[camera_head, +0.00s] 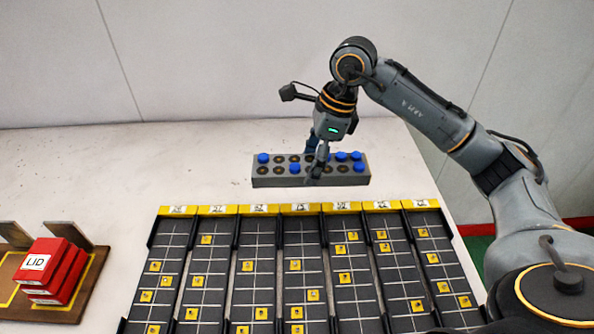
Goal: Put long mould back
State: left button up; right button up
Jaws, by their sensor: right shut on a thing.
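The long mould (265,182) is a grey rectangular block with two rows of round holes, several filled with blue pieces. It is level, lengthwise across the view, behind the black trays. My right gripper (318,171) points down and is shut on the mould near its middle, its fingers hiding part of the block. I cannot tell whether the mould touches the table or hangs just above it. My left gripper is not in view.
Several black gridded trays (302,238) with yellow labelled ends and small yellow squares fill the front. Red boxes marked LID (40,263) stand in a wooden holder (88,284) at left. The white table (130,165) is clear left of the mould; a wall stands behind.

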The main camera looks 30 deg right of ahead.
jog(key=w+f, duration=0.2)
jog(key=w, duration=0.1)
jog(key=w+d+f+p, duration=0.1)
jog(key=w+f, duration=0.2)
jog(key=w+d+f, duration=0.1)
jog(key=w+f, duration=0.1)
jog(key=w, duration=0.2)
jog(key=shift+d+f, duration=0.2)
jog(key=shift+w+d+f+p, duration=0.15)
jog(key=shift+w+f+p, duration=0.2)
jog(key=shift+f, duration=0.2)
notch_tip(320, 180, down, 3)
jog(key=shift+w+p, duration=0.1)
jog(key=shift+p, duration=0.3)
jog(key=shift+f, duration=0.1)
jog(key=shift+f, duration=0.15)
jog(key=o, duration=1.7)
